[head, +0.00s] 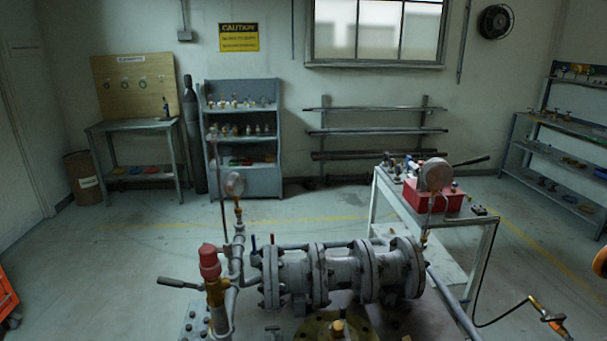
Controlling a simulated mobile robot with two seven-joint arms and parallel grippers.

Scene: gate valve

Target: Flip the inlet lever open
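Grey flanged valve piping (340,275) lies across the lower middle of the head view. At its left end stands a brass-coloured fitting (215,293) with a red cap (209,262). A dark-handled lever (178,283) sticks out to the left of this fitting, nearly level. I cannot tell from labels which of these is the inlet lever.
Behind the right end, a steel table (481,221) holds a red box (425,199). Open floor lies behind the piping.

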